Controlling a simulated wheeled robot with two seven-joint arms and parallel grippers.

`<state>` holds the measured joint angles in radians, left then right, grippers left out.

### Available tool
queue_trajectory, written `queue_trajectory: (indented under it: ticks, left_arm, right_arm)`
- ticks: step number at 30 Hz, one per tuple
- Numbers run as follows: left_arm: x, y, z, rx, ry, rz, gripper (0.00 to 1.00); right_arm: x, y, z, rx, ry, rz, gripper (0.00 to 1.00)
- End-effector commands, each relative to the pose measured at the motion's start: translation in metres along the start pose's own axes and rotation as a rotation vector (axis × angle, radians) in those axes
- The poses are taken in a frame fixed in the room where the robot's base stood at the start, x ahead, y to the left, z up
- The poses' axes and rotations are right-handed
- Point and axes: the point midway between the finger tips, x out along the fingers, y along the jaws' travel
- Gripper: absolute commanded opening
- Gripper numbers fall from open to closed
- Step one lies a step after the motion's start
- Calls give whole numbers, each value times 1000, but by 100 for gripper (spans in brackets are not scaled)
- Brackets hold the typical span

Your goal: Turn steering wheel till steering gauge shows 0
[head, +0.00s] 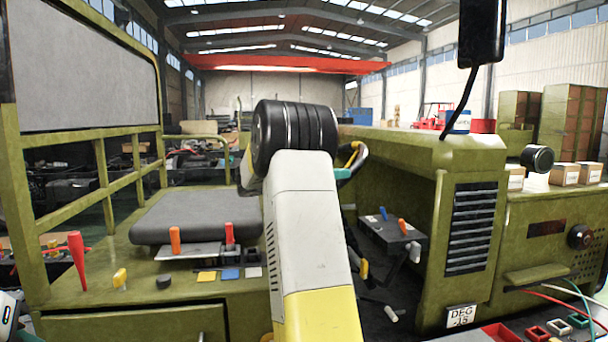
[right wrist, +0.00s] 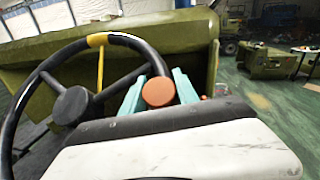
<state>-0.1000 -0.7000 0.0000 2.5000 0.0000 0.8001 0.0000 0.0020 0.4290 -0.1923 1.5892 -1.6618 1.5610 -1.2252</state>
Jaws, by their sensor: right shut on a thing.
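The steering wheel (right wrist: 27,97) has a black rim with a yellow section at its top, a dark round hub and an orange knob (right wrist: 158,91) at its right side. My right gripper (right wrist: 159,82) has its teal fingers on either side of this knob and is shut on it. In the head view my own arm hides most of the wheel (head: 361,158); a bit of dark rim and yellow shows beside a teal finger (head: 342,173).
A grey seat (head: 190,217) lies left of my arm. Orange and red levers stand in front of it. A dark box with orange and blue levers (head: 392,233) is right of my arm. A green cab frame (head: 85,185) rises at left, and a dark mirror (head: 481,32) hangs at upper right.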

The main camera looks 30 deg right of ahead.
Motion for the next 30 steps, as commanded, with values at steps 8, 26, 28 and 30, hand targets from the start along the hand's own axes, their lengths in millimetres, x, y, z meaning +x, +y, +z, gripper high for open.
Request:
queue_trajectory:
  ticks: [8,26,28,30]
  left_arm:
    - [0,0,0,0,0,0,36]
    - [0,0,0,0,0,0,36]
    - [0,0,0,0,0,0,36]
    - [0,0,0,0,0,0,36]
  right_arm:
    - [3,-4,2,-2,-2,-15,0]
    - [6,-6,3,-4,-2,-12,0]
    - [10,-6,7,-18,-2,11,0]
    - [18,-8,12,-46,-1,51,0]
